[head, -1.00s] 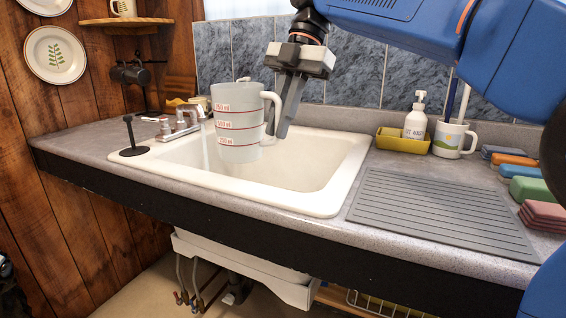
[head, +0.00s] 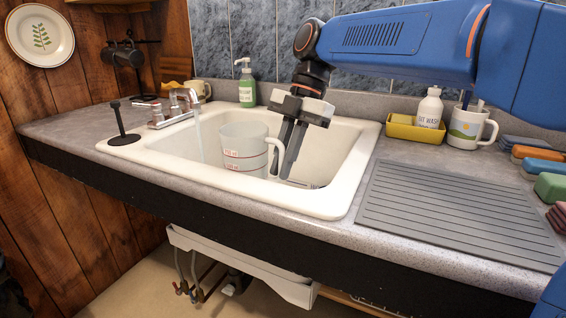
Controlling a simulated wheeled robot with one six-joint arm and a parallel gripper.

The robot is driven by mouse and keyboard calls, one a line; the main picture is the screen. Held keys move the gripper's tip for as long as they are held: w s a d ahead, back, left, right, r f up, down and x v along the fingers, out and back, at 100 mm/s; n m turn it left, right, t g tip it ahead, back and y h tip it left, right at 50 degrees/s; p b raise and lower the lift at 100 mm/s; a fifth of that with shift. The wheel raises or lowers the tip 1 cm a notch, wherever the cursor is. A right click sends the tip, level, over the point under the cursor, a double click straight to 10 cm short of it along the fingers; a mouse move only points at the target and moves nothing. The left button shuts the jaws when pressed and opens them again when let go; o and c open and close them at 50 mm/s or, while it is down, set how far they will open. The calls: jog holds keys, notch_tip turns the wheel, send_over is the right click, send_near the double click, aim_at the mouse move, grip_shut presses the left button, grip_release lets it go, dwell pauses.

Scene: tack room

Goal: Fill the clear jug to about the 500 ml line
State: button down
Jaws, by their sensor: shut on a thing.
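The clear jug (head: 241,142) is upright and low in the white sink (head: 330,204), with red lines and marks on its side. Its lower part is hidden by the sink's front rim, and I cannot make out a water level in it. My gripper (head: 281,174) points down and is shut on the jug's handle (head: 275,146) at the jug's right. The chrome tap (head: 180,104) stands at the sink's back left. A thin water stream (head: 199,138) falls from its spout, left of the jug and apart from it in the picture.
A green soap bottle (head: 246,88) stands behind the sink. To the right are a yellow caddy (head: 402,128) with a white bottle (head: 429,108), a mug (head: 468,128), a grey drainboard (head: 440,212) and several coloured blocks (head: 552,187).

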aim_at(261, 159)
jog(key=shift+w+a+f, duration=0.1)
jog(key=shift+w+a, duration=0.25)
jog(key=shift+a, duration=0.45)
jog(key=shift+w+a+r, duration=0.1)
jog(key=shift+w+a, duration=0.2)
jog(key=shift+a, duration=0.5)
jog(key=shift+w+a+f, duration=0.1)
jog(key=shift+w+a, duration=0.25)
jog(key=shift+a, duration=0.55)
